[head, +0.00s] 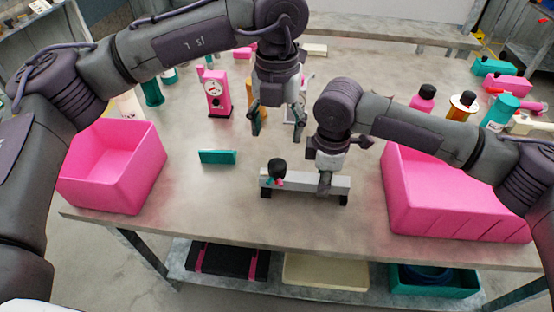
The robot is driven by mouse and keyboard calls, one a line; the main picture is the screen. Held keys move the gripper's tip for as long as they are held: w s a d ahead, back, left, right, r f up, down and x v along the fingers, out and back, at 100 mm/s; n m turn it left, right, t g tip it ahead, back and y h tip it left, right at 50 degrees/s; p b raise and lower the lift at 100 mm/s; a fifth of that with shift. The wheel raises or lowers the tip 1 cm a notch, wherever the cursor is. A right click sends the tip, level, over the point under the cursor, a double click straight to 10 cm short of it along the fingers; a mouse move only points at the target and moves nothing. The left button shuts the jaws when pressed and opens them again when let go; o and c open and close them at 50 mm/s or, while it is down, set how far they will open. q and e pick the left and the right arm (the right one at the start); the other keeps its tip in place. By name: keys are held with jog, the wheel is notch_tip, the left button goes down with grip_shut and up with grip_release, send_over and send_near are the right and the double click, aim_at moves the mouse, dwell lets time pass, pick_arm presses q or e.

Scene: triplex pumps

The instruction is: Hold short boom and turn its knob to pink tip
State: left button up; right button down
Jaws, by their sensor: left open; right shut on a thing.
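The short boom (305,182) is a light grey bar on dark feet, standing near the table's front edge. Its black round knob (277,165) sits at the left end, with small pink and teal bits just below it, too small to tell apart well. My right gripper (325,186) is shut on the boom's bar, right of its middle, and hides part of it. My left gripper (277,121) is open and empty, fingers pointing down, above and behind the knob and apart from it.
A pink bin (139,180) stands at the left and a larger pink bin (450,213) at the right. A teal block (217,157) lies left of the boom. A pink gauge stand (217,94) and several bottles stand farther back. The front table between bins is mostly clear.

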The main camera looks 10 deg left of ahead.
aim_at(277, 164)
pick_arm(q)
notch_tip(277, 164, down, 10)
jog(key=shift+r, duration=0.2)
jog(key=shift+c, duration=0.2)
jog(key=c, duration=1.1)
jog(key=m, duration=0.4)
jog(key=o, duration=1.1)
jog(key=shift+o, duration=0.2)
notch_tip(277, 164, up, 12)
